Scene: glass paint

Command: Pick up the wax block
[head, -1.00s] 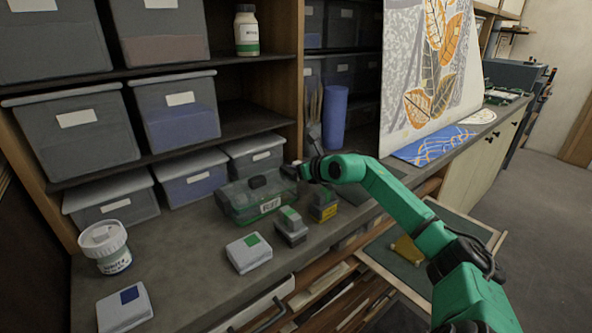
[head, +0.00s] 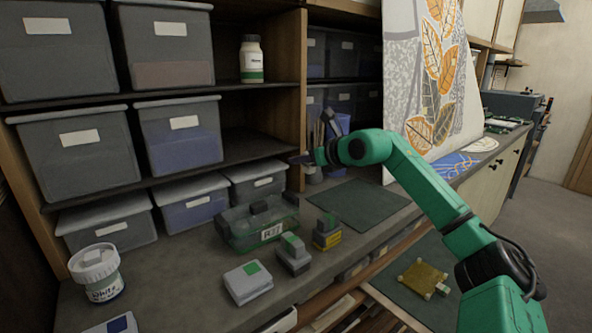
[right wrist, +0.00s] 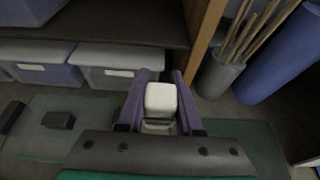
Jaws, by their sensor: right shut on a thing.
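A small white block (right wrist: 161,98), which looks like the wax block, sits between the purple fingers of my right gripper in the right wrist view. My right gripper (right wrist: 158,100) is shut on it. In the head view my right gripper (head: 303,158) is raised in front of the shelf post, above and behind the green see-through box; I cannot make out the block there. My left gripper is not in view.
The green box (head: 235,235) stands on the counter by grey lidded bins (head: 197,203). Small stamp-like blocks (head: 292,256), a white pad (head: 247,285) and a white jar (head: 100,278) stand in front. A dark mat (head: 360,205) lies bare to the right.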

